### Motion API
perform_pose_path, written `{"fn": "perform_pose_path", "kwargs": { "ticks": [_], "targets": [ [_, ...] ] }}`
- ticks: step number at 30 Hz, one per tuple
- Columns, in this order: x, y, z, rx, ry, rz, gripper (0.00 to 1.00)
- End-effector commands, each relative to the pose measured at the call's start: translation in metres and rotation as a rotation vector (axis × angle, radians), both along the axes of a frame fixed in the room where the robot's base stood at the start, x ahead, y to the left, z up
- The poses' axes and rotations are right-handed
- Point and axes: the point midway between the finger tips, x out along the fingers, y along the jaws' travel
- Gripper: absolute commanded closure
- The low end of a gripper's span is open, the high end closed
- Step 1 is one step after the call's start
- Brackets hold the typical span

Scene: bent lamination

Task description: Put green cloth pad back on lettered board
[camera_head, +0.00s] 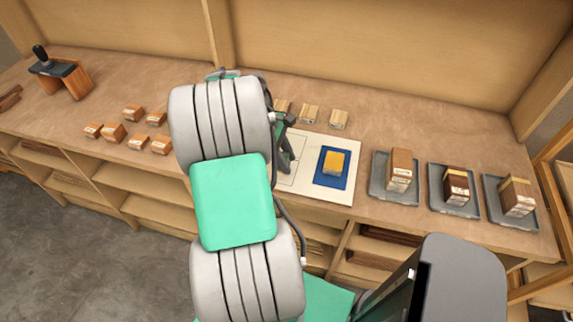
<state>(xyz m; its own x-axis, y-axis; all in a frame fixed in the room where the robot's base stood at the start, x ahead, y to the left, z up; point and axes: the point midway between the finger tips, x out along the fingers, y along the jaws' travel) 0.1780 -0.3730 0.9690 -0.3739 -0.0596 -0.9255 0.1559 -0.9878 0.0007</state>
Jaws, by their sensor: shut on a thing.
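The pale board (341,194) lies flat on the bench, its left part hidden behind my arm. Any letters on it are too small to read. A blue pad (322,180) lies on its right part with a yellow block (334,162) on top. Part of my dark gripper (286,155) shows at the arm's right edge, over the board's left part. Its fingertips are hidden by my arm. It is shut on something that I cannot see. I cannot make out the green cloth pad anywhere; the large green panel is part of my arm.
Three grey trays (379,190) with brown blocks stand to the right of the board. Several small pale blocks (309,113) stand behind it. Several orange-brown blocks (113,132) lie left of my arm. A black-handled tool on a wooden stand (77,84) is at far left.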

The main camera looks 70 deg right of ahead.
Motion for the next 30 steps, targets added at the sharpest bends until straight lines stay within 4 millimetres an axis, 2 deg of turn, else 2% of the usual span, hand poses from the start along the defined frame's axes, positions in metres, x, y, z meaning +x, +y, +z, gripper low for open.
{"fn": "perform_pose_path", "kwargs": {
  "ticks": [6, 17, 18, 25, 30],
  "targets": [
    [0.002, -0.002, -0.032, 0.003, 0.001, 0.000, 0.97],
    [0.002, -0.002, -0.038, 0.001, 0.001, 0.000, 0.97],
    [0.002, -0.002, -0.037, 0.000, 0.001, 0.000, 0.61],
    [0.002, -0.002, -0.037, 0.001, 0.001, 0.000, 0.43],
    [0.002, -0.002, -0.037, 0.001, 0.001, 0.000, 0.43]
  ]
}}
